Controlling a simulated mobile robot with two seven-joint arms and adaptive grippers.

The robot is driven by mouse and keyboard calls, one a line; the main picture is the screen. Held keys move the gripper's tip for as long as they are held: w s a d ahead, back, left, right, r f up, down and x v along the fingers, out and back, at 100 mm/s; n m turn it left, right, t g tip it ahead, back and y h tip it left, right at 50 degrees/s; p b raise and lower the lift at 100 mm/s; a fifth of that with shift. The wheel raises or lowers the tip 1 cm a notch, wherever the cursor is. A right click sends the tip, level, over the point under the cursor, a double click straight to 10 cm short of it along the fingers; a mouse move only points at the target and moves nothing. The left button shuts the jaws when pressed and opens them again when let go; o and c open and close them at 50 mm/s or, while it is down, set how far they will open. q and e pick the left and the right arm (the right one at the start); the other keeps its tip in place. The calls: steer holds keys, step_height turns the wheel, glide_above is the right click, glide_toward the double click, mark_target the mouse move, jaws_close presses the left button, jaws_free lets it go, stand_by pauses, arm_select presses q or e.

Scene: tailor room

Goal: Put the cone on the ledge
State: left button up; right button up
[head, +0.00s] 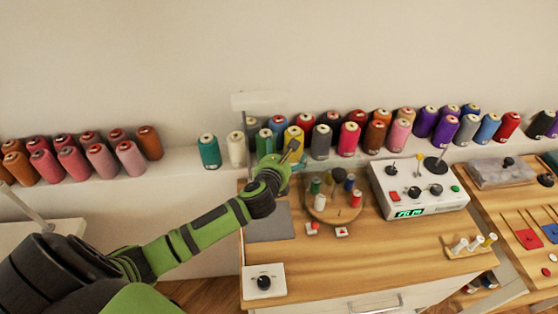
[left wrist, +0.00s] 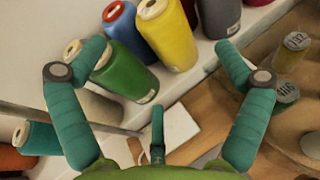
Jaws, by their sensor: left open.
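Several thread cones stand in a row on the white ledge (head: 180,173) along the wall. A green cone (left wrist: 128,76) and a yellow cone (left wrist: 166,35) stand on it just ahead of my left gripper (left wrist: 155,65). The yellow cone (head: 293,134) also shows in the head view, partly hidden by my left gripper (head: 289,152). The gripper is open, with no cone held between its fingers. Its left finger overlaps the green cone in the wrist view; contact cannot be told. Which cone the task means cannot be told. My right gripper is not in view.
A round wooden spool rack (head: 322,210) stands on the table below the gripper. A control box (head: 418,187) is to its right. A thin stand with a white top (head: 258,101) rises beside the gripper. The ledge is bare between the pink cone and the teal cone (head: 209,151).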

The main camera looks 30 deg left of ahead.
arm_select(q)
steer(key=v, duration=0.5)
stand_by(0.5)
